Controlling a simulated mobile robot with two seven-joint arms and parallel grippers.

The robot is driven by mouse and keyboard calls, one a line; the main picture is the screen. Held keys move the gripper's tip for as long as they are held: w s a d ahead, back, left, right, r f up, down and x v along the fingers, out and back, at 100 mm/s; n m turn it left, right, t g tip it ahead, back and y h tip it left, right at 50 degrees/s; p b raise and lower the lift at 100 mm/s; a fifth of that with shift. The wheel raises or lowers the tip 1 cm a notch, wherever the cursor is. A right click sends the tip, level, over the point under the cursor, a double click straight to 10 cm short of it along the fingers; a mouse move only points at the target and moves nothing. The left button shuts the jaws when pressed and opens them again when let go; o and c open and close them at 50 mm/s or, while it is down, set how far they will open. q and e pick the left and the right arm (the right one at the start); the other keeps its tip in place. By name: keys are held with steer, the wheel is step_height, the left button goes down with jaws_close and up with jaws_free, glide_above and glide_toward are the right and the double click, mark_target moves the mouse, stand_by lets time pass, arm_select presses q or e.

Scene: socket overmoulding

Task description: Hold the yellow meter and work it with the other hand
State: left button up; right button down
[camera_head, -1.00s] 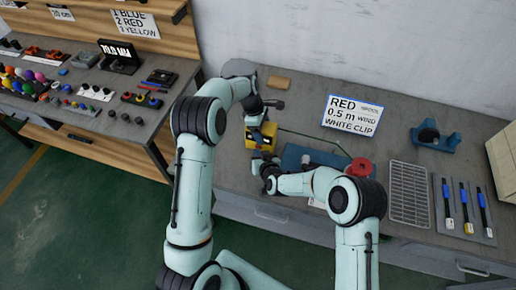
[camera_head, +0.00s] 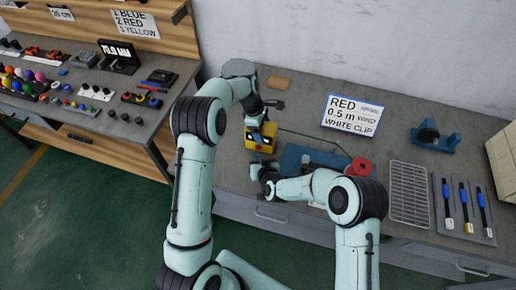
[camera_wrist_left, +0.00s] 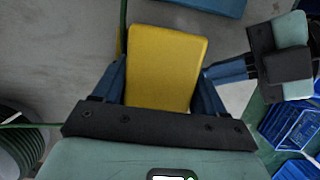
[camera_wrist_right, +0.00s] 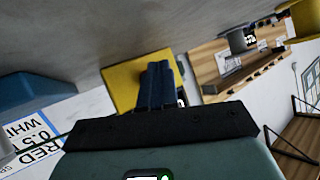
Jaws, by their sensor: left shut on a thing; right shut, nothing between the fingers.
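The yellow meter (camera_head: 262,138) is held above the grey bench by my left gripper (camera_head: 263,124). In the left wrist view the meter (camera_wrist_left: 165,65) sits between the two blue fingers, which press on its sides. My right gripper (camera_head: 257,163) is just below the meter in the head view. In the right wrist view its fingers (camera_wrist_right: 157,85) are closed together, with the yellow meter (camera_wrist_right: 125,82) directly behind them. Its fingertips come close to the meter's right side in the left wrist view; I cannot tell whether they touch. The meter's face is mostly hidden.
A blue fixture (camera_head: 293,158) and a red spool (camera_head: 360,167) lie right of the grippers, near a thin green line (camera_head: 312,140). A sign (camera_head: 352,114) stands behind. A wire rack (camera_head: 409,192) and a tool tray (camera_head: 464,232) are at the right. A brown block (camera_head: 278,83) lies at the back.

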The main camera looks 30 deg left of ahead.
steer(key=shift+s+d, duration=0.2)
steer(key=shift+s, duration=0.6)
steer(key=shift+s+d, duration=0.2)
steer(key=shift+s, duration=0.6)
steer(key=shift+s+d, duration=0.2)
steer(key=shift+s, duration=0.6)
arm_select(q)
steer(key=o, duration=1.1)
steer(key=shift+r, duration=0.1)
